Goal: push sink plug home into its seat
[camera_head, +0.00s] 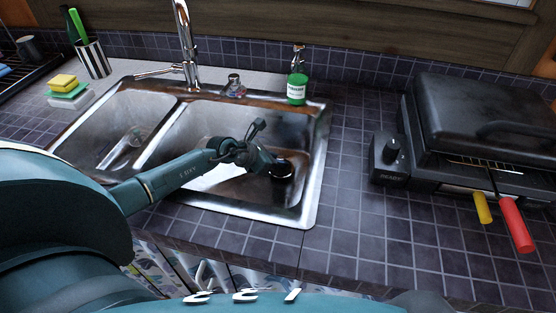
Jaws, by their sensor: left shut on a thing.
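The black sink plug (282,170) is low in the right basin of the steel double sink (313,135). My left gripper (268,160) reaches into that basin from the left and is shut on the plug, at its left side. The drain seat is hidden beneath or behind the plug, and I cannot tell whether the plug touches it. My right gripper does not show.
A chrome faucet (186,45) stands behind the sink, with a green soap bottle (297,82) at the back rim. A clear glass (122,147) lies in the left basin. A black grill (470,120) stands right; tiled counter between is clear.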

